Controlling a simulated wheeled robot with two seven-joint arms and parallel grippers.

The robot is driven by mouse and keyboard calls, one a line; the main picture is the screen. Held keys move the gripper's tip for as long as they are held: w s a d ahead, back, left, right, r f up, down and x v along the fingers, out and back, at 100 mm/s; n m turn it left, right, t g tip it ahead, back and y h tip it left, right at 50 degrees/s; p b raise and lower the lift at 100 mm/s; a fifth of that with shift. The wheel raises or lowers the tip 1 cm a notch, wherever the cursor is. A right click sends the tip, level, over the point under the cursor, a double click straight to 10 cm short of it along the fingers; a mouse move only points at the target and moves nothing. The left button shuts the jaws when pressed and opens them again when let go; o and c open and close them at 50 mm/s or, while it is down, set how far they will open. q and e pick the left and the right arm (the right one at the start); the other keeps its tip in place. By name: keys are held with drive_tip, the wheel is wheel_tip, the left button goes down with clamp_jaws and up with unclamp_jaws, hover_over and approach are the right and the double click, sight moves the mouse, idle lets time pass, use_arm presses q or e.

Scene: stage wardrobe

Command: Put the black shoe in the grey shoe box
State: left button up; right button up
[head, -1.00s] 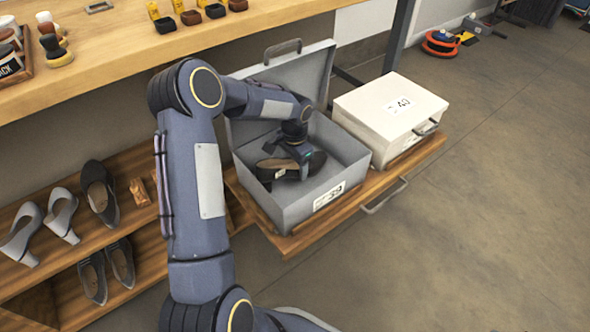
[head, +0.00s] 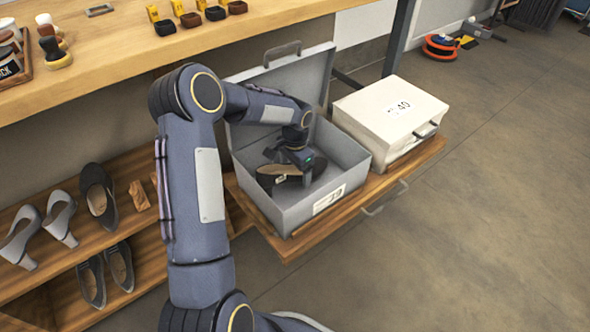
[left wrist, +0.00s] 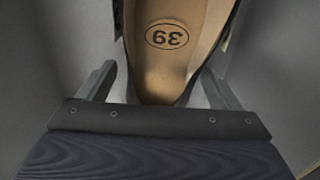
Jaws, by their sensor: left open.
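The black shoe (head: 319,168) lies inside the open grey shoe box (head: 318,205), on its floor as far as I can see. Its tan insole, marked 39, shows in the left wrist view (left wrist: 165,65). My left gripper (head: 293,177) is down inside the box at the shoe. In the left wrist view its two fingers (left wrist: 160,85) stand apart, one on each side of the shoe's narrow end, and it is open. The gripper hides part of the shoe in the head view. My right gripper is not in view.
The box's lid (head: 285,75) stands raised at the back. A closed white box (head: 385,125) labelled 40 stands to its right on the same pull-out wooden shelf (head: 290,247). More shoes (head: 60,218) sit on the rack at left. A wooden counter (head: 110,55) runs above.

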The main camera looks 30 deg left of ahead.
use_arm(q)
drive_tip(key=s+d+r+n+t+p, duration=0.1)
drive_tip(key=s+r, duration=0.3)
drive_tip(key=r, duration=0.5)
drive_tip(key=s+d+r+n+t+p, duration=0.15)
drive_tip(key=s+r, duration=0.35)
drive_tip(key=r, duration=0.5)
drive_tip(key=s+d+r+n+t+h, duration=0.1)
drive_tip(key=s+d, duration=0.3)
drive_tip(key=s, duration=0.6)
drive_tip(key=s+d+r+n+t+h, duration=0.1)
drive_tip(key=s+d, duration=0.4)
drive_tip(key=s, duration=0.5)
drive_tip(key=shift+r+n+t+h, duration=0.35)
drive_tip(key=shift+n+t+h, duration=0.2)
drive_tip(key=shift+n+h, duration=0.35)
